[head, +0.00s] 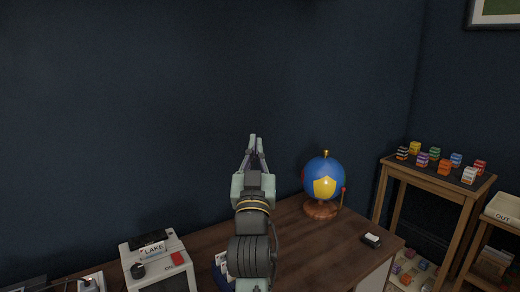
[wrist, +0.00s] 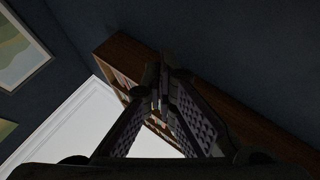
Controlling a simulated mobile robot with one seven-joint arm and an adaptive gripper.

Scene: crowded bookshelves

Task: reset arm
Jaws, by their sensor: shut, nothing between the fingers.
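My gripper (head: 253,141) points upward above the wooden desk, in front of the dark blue wall, in the head view. Its fingers come together at the tips with nothing between them. In the wrist view the gripper fingers (wrist: 163,75) also meet near the middle of the picture, and they are shut and empty. My arm rises from the bottom centre of the head view and hides part of the desk behind it.
The desk (head: 302,250) bears a blue globe (head: 318,177), a small black-and-white item (head: 371,240) and a white device with a LAKE label (head: 153,250). A wooden stand (head: 426,180) with several small colourful boxes is at right. A bookshelf (wrist: 122,50) shows in the wrist view.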

